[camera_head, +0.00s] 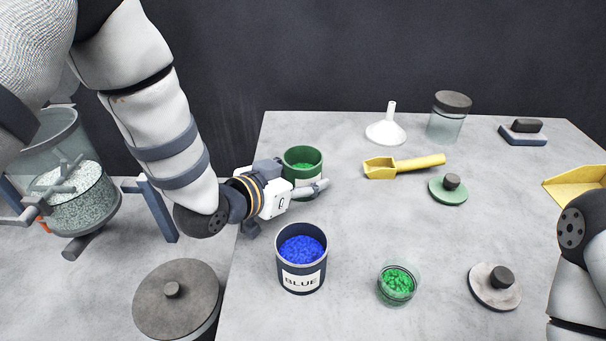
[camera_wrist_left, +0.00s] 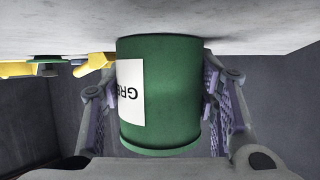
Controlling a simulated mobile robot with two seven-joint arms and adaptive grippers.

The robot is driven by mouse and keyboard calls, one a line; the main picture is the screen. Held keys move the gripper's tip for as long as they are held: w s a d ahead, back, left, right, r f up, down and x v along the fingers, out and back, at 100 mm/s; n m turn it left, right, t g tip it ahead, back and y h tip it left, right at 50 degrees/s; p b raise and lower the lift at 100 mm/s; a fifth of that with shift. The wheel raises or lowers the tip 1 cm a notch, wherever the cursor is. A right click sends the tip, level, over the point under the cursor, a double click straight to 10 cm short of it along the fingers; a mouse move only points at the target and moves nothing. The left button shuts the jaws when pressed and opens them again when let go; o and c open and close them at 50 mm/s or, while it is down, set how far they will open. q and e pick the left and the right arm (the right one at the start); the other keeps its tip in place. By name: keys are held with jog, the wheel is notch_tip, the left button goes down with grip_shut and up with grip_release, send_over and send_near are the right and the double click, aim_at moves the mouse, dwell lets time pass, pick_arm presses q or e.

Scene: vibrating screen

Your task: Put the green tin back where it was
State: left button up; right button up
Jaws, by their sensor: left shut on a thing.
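The green tin (camera_head: 302,157) is at the left part of the table, behind the blue tin, with its mouth up and green material inside. In the left wrist view the tin (camera_wrist_left: 170,100) sits between the two fingers, its white label partly showing. My left gripper (camera_head: 308,188) is shut on the green tin's sides. Whether the tin's base touches the table is hard to tell. My right arm (camera_head: 580,240) shows at the right edge; its gripper is out of view.
A blue tin (camera_head: 301,272), a glass jar of green pieces (camera_head: 397,288) and a grey lid (camera_head: 494,289) stand in front. The table's middle is clear.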

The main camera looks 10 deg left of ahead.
pick_arm(q)
jog(key=shift+s+f, duration=0.25)
jog(key=shift+f, duration=0.25)
jog(key=o, duration=1.1)
jog(key=shift+f, duration=0.1)
jog(key=o, duration=0.3)
jog(key=shift+s+f, duration=0.1)
jog(key=shift+f, duration=0.1)
pick_arm(e)
jog(key=shift+s+f, duration=0.2)
jog(key=shift+s, duration=0.15)
pick_arm(q)
jog(key=s+r, duration=0.1)
jog(key=s+a+r, duration=0.1)
jog(key=r, duration=0.1)
jog(key=shift+s+a+p, duration=0.15)
jog(key=shift+s+p, duration=0.05)
jog(key=shift+p, duration=0.2)
jog(key=p+v, duration=0.1)
jog(key=v, duration=0.7)
jog(key=shift+s+a+r, duration=0.15)
jog(key=shift+r, duration=0.1)
pick_arm(e)
jog(key=shift+t, duration=0.6)
jog(key=w+r, duration=0.3)
jog(key=shift+w, duration=0.2)
pick_arm(q)
jog(key=shift+f, duration=0.1)
pick_arm(e)
jog(key=shift+s, duration=0.1)
